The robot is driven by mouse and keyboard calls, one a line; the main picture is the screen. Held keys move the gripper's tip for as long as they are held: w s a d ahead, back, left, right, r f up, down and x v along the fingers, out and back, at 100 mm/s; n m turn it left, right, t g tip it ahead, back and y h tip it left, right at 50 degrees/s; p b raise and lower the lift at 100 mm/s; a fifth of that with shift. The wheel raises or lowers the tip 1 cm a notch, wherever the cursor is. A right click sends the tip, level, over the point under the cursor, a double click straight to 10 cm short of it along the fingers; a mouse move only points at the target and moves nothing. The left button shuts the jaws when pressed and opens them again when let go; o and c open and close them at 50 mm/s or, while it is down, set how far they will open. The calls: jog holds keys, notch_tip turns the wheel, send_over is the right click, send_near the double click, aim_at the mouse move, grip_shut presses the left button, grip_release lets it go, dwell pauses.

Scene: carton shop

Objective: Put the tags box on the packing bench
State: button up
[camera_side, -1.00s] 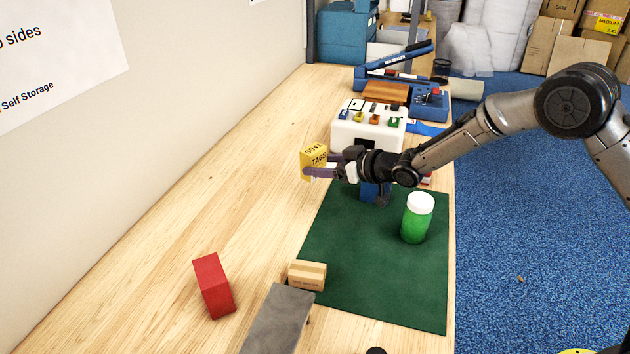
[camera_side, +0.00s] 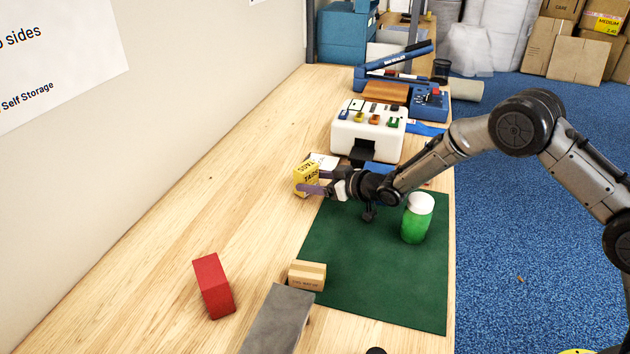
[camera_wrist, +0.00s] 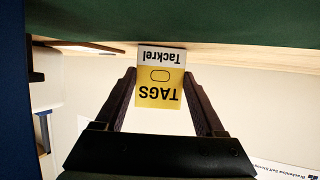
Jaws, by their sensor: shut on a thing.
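The tags box (camera_side: 307,176) is a small yellow carton with dark lettering. In the side view it is at the far left edge of the green mat, low over the wooden packing bench (camera_side: 190,200). My gripper (camera_side: 316,189) is shut on it, with a finger along its near side. In the wrist view the box (camera_wrist: 160,92) sits between the two dark fingers, its yellow face reading TAGS and a white band reading Tackrel, upside down. I cannot tell whether its underside touches the bench.
A green jar with a white lid (camera_side: 416,218) stands on the green mat (camera_side: 370,270). A small tan carton (camera_side: 307,276), a red block (camera_side: 213,286) and a grey slab (camera_side: 277,322) are nearer. A white dispenser (camera_side: 367,131) stands behind my gripper. Bench left of the box is clear.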

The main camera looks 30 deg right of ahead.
jog(key=o, duration=1.2)
jog(key=shift+o, duration=0.2)
jog(key=shift+r, duration=0.2)
jog(key=v, duration=0.5)
jog(key=shift+s+d, duration=0.1)
notch_tip(320, 180, up, 7)
